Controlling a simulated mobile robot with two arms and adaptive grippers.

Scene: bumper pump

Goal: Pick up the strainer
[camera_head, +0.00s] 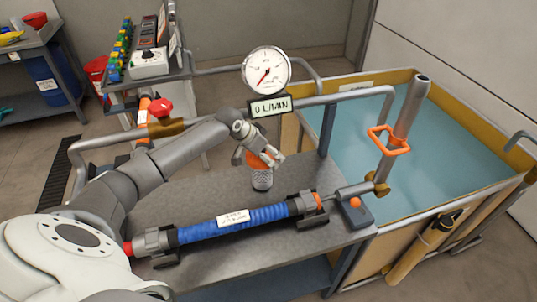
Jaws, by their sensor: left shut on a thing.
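The strainer (262,180) is a small grey mesh cylinder with an orange top, upright at the middle of the grey bench. My left gripper (268,157) comes in from the left and is shut on its orange upper part. The fingers cover some of the orange top. The strainer's lower end is at or just above the bench top; I cannot tell if it touches. My right gripper is not in view.
A blue ribbed hose (262,215) lies in clamps along the bench front. A round gauge (266,71) with a "0 L/MIN" display (271,106) stands behind the strainer. A water tank (440,205) with an orange-handled pipe (389,140) is at right.

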